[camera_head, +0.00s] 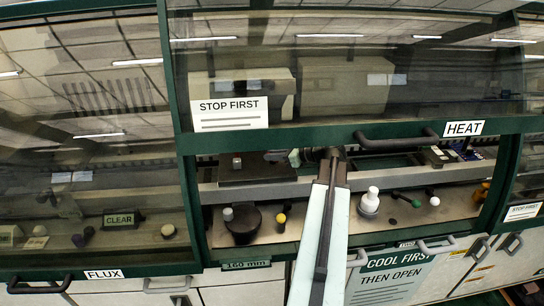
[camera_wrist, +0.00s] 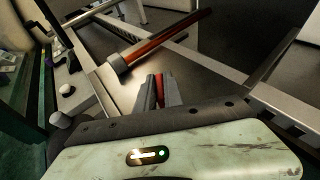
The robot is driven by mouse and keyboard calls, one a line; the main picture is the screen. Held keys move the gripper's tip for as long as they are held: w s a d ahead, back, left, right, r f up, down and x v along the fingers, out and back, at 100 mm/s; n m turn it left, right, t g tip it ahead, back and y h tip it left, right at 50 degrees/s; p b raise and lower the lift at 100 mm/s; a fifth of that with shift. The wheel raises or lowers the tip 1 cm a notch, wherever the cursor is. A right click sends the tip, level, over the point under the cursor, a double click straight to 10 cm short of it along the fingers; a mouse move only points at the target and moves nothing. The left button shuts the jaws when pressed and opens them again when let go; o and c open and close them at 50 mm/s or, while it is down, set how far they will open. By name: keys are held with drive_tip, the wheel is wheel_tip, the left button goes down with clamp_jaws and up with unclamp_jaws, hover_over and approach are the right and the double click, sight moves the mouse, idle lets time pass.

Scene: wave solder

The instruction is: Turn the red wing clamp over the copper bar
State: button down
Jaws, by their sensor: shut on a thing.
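In the wrist view my gripper (camera_wrist: 160,92) is shut on a narrow red piece, the red wing clamp (camera_wrist: 159,88). Only a thin strip of the clamp shows between the dark fingers. The copper bar (camera_wrist: 165,37) runs at a slant just beyond the fingertips, with a grey collar (camera_wrist: 118,63) at its lower left end. I cannot tell whether the clamp touches the bar. In the head view my arm reaches through the opening under the HEAT window, and my gripper (camera_head: 325,156) is small there. The clamp and the bar cannot be made out in that view.
A dark plate (camera_head: 250,168) lies left of my arm inside the machine.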

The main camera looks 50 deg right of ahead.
drive_tip(key=shift+n+g+y, duration=1.1)
drive_tip(key=shift+n+y, duration=1)
drive_tip(key=shift+y, duration=0.1)
drive_tip(key=c, duration=1.5)
unclamp_jaws()
drive_tip(key=shift+o, duration=0.2)
drive_tip(key=p+v, duration=0.3)
drive_tip(key=v, duration=0.4)
drive_tip(key=shift+d+r, duration=0.15)
drive_tip(key=shift+r, duration=0.05)
drive_tip(key=shift+s+d, duration=0.15)
drive_tip(key=shift+s, duration=0.1)
